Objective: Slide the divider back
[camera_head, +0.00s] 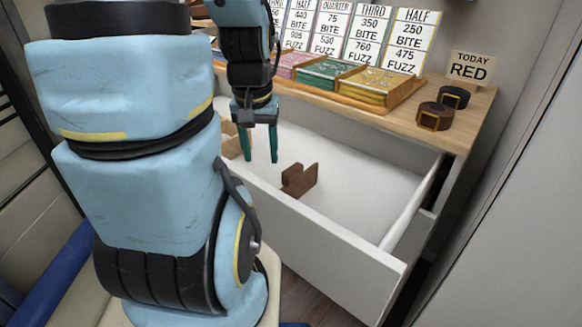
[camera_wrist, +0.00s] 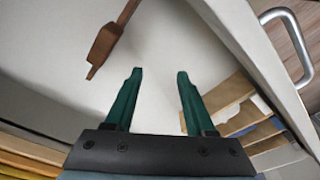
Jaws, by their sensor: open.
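A dark brown wooden piece that looks like the divider (camera_head: 303,180) stands on the white floor of the open drawer (camera_head: 320,240). It also shows at the upper left of the wrist view (camera_wrist: 106,42). My gripper (camera_head: 261,160) points down into the drawer, left of the brown piece in the head view. Its green fingers are apart, with nothing between them in the wrist view (camera_wrist: 160,73). The gripper and the brown piece are apart. Light wooden slats (camera_wrist: 228,105) lie to the right of the fingers in the wrist view; my arm partly hides them in the head view (camera_head: 232,142).
On the desktop above the drawer are a tray of coloured packs (camera_head: 372,86), upright price cards (camera_head: 365,35), a "TODAY RED" sign (camera_head: 469,67) and two dark rings (camera_head: 434,117). The drawer has a metal handle (camera_wrist: 290,45). Its right part is clear.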

